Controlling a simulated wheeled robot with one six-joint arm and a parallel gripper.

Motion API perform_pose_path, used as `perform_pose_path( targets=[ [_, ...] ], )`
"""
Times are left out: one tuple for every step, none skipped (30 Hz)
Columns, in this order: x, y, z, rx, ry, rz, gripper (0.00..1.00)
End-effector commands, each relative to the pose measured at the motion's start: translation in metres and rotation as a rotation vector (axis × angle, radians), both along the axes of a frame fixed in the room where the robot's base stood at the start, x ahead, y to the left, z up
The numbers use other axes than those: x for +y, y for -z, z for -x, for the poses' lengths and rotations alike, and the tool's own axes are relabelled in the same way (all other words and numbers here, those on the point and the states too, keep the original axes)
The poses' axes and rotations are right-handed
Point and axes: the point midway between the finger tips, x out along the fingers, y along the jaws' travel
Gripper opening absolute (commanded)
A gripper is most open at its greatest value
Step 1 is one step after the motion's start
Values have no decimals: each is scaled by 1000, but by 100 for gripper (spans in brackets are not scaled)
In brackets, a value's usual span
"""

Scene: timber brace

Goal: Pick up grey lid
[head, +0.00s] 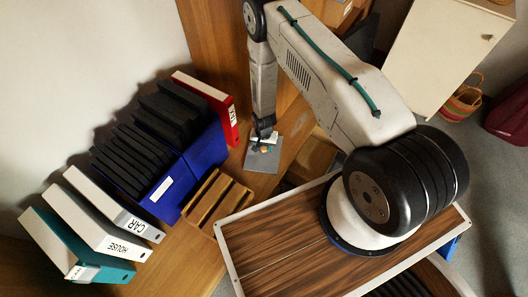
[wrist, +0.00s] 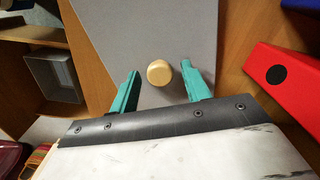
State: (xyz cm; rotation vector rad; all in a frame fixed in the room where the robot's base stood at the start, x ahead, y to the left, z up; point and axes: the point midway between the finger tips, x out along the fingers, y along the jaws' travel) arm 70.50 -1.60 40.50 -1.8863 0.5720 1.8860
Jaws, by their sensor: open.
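The grey lid (head: 262,160) is a flat grey panel on the wooden desk, below the end of my arm. In the wrist view the grey lid (wrist: 160,25) fills the upper middle, with a round pale wooden knob (wrist: 159,73) on it. My gripper (wrist: 160,76) is open, with one teal finger on each side of the knob. Gaps show between the fingers and the knob. In the head view my gripper (head: 265,140) is over the upper part of the lid and hides some of it; the height of the fingers above the lid is hard to tell.
Blue boxes (head: 190,177) of black folders, a wooden slatted tray (head: 217,197) and white and teal binders (head: 92,213) stand farther left. An open compartment (wrist: 50,75) lies beyond the desk edge.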

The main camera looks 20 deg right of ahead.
Motion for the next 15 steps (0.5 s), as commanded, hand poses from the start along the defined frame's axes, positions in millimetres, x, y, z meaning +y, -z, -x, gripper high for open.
perform_pose_path(
  targets=[
    [0,0,0,0,0,0,42],
    [0,0,0,0,0,0,33],
    [0,0,0,0,0,0,22],
    [0,0,0,0,0,0,14],
    [0,0,0,0,0,0,6],
    [0,0,0,0,0,0,0],
    [0,0,0,0,0,0,0],
    [0,0,0,0,0,0,0],
    [0,0,0,0,0,0,0],
    [0,-1,0,0,0,0,0],
    [0,-1,0,0,0,0,0],
    [0,-1,0,0,0,0,0],
    [0,-2,0,0,0,0,0],
    [0,-2,0,0,0,0,0],
    [0,-3,0,0,0,0,0]
  ],
)
